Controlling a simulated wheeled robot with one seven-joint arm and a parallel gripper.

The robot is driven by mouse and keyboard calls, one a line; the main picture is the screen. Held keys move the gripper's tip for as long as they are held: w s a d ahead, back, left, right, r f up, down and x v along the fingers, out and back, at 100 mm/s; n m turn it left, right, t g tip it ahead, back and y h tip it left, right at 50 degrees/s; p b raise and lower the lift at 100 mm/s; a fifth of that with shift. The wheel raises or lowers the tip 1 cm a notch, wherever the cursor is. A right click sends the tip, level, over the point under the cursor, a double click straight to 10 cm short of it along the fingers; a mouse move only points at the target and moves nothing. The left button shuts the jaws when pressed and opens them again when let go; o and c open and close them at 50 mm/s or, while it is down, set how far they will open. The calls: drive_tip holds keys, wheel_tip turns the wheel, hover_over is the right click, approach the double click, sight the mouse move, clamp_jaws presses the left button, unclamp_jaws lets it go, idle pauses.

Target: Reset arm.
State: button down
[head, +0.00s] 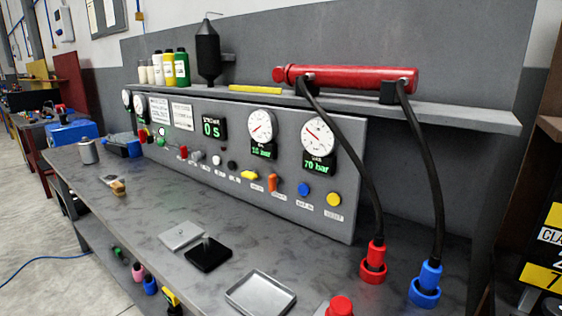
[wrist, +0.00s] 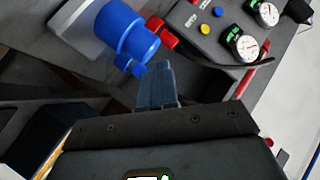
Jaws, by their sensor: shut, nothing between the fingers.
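My gripper (wrist: 156,70) shows in the wrist view with its dark blue-grey fingers together and nothing between them. It is not seen in the head view. A large blue cylindrical fitting (wrist: 122,30) lies above and left of the fingertips in the wrist view. I cannot tell how near it is to them. In the head view, a blue hose coupling (head: 429,278) and a red one (head: 375,258) stand at the bench's right end, each with a black hose rising to the shelf.
The grey bench (head: 130,210) carries a gauge panel (head: 340,190) with coloured knobs. A red cylinder (head: 345,77) lies on the shelf (head: 460,115). The bench's left-middle is mostly clear.

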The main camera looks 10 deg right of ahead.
drive_tip(key=s+a+f+n, duration=0.2)
drive_tip(key=s+a, duration=0.1)
drive_tip(key=s, duration=0.3)
drive_tip(key=s+a+f+n, duration=0.1)
drive_tip(key=s+a, duration=0.2)
drive_tip(key=s, duration=0.3)
drive_tip(key=s+r+n+y, duration=0.2)
drive_tip(key=s+r+n, duration=0.2)
drive_tip(key=s+n, duration=0.4)
drive_tip(key=s, duration=0.6)
drive_tip(key=shift+d+t, duration=0.25)
drive_tip(key=shift+t, duration=0.15)
idle(0.8)
